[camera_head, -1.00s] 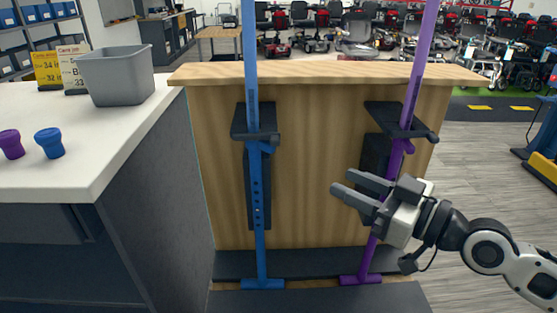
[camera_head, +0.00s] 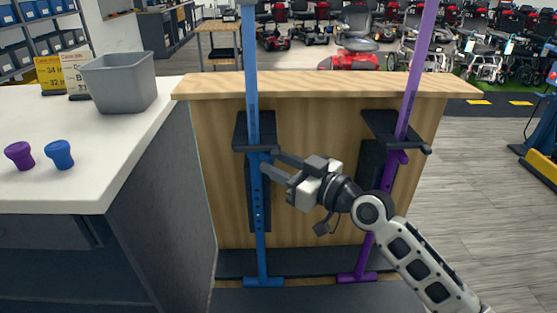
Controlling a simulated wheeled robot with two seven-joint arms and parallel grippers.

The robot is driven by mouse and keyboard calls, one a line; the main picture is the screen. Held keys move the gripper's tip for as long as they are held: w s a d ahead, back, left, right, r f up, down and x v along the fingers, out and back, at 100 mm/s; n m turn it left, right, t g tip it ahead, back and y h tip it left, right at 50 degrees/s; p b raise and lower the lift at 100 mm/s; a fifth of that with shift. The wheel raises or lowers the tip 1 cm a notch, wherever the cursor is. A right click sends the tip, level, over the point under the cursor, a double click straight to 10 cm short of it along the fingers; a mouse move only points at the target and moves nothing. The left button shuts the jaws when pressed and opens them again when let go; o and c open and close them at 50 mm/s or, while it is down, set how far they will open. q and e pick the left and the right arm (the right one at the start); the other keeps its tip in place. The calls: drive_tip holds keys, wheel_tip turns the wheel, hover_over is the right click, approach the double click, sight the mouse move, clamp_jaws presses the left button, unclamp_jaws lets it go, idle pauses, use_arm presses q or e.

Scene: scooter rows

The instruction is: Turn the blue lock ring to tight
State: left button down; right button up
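The blue pole (camera_head: 259,205) stands upright in front of the wooden panel, on a blue foot. Its blue lock ring (camera_head: 254,160) sits just below the dark bracket (camera_head: 240,133). The ring's small side lever is largely hidden by my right gripper. My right gripper (camera_head: 269,161) reaches in from the right, its two dark fingers apart and pointing left. Its fingertips are at the ring's right side; I cannot tell whether they touch it. My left gripper is not in view.
A purple pole (camera_head: 408,95) with its own purple ring (camera_head: 398,156) stands to the right, behind my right arm. A white counter (camera_head: 110,180) at left carries a grey bin (camera_head: 120,85), a purple knob (camera_head: 19,155) and a blue knob (camera_head: 59,154).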

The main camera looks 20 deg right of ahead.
drive_tip(key=shift+w+a, duration=0.2)
drive_tip(key=shift+w, duration=0.1)
